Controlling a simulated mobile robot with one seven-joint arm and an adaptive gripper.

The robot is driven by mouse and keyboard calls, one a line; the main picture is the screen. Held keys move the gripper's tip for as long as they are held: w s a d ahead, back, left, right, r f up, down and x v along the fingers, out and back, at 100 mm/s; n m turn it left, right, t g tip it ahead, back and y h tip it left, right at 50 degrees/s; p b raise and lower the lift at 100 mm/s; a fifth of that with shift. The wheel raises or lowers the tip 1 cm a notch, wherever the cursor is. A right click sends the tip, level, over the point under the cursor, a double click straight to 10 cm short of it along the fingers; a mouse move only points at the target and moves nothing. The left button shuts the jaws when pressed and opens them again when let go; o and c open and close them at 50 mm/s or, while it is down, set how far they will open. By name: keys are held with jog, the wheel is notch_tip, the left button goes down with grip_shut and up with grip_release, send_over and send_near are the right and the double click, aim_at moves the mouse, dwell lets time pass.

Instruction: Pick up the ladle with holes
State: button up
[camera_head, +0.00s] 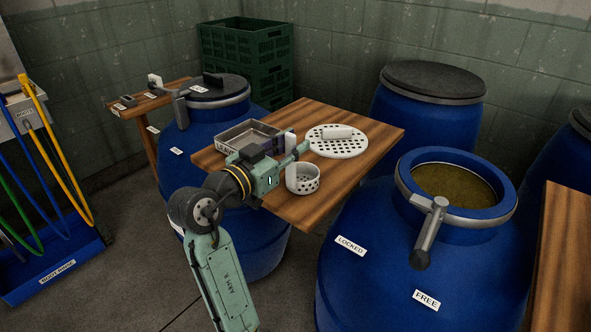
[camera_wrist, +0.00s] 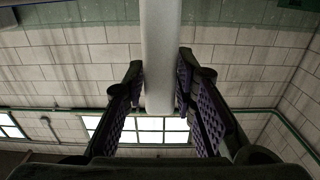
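The ladle with holes is a white round cup with dark holes (camera_head: 303,180) and an upright flat white handle (camera_head: 290,146). It is near the front edge of the wooden table; whether its bottom touches the wood is unclear. My gripper (camera_head: 281,148) is at the handle, just left of and above the cup. In the wrist view, the pale handle (camera_wrist: 160,60) runs down from the top edge between my dark ridged fingers (camera_wrist: 161,78). The pads appear to press on both its sides. The cup is out of the wrist view.
The wooden table (camera_head: 350,185) also holds a metal tray (camera_head: 238,141) and a round white perforated plate (camera_head: 340,148) with a white block (camera_head: 338,133). An open blue drum (camera_head: 400,255) stands at the right, a closed one (camera_head: 195,145) at the left. Green crates (camera_head: 245,60) stand behind.

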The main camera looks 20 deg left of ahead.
grip_shut()
jog(key=shift+r, duration=0.1)
